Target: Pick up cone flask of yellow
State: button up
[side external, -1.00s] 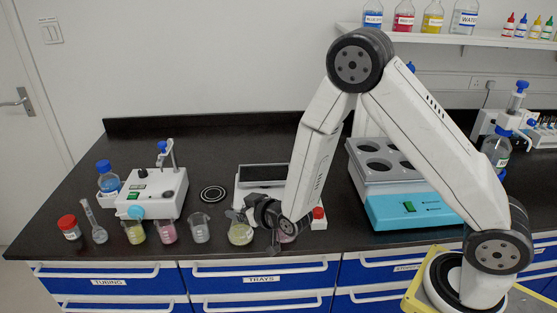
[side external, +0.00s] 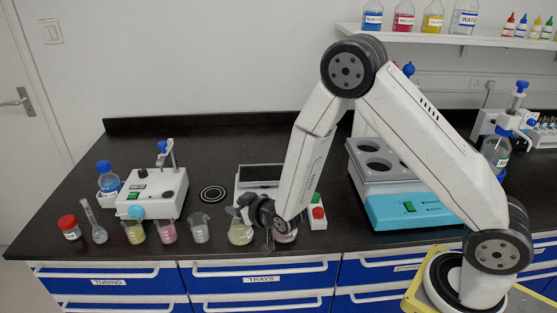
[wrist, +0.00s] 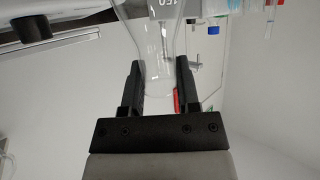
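The cone flask with yellow liquid (side external: 241,233) stands upright on the black bench near the front edge in the side view. My gripper (side external: 238,212) is at its upper part, reaching in from the right. In the wrist view the clear glass flask (wrist: 159,55) lies between the two black fingers of my gripper (wrist: 160,72), one on each side of the neck. The fingers are apart, with what looks like a narrow gap to the glass. The wrist view does not show the yellow liquid.
A clear beaker (side external: 200,229), a pink beaker (side external: 168,232) and a yellow-green beaker (side external: 135,232) stand in a row to the left. A pink-filled vessel (side external: 286,237) is partly hidden below my wrist. A scale (side external: 258,175) stands behind. The bench's front edge is close.

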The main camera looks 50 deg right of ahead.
grip_shut()
jog(key=shift+r, duration=0.3)
notch_tip(320, 180, up, 9)
jog(key=shift+r, duration=0.15)
dwell(1.4)
dwell(0.8)
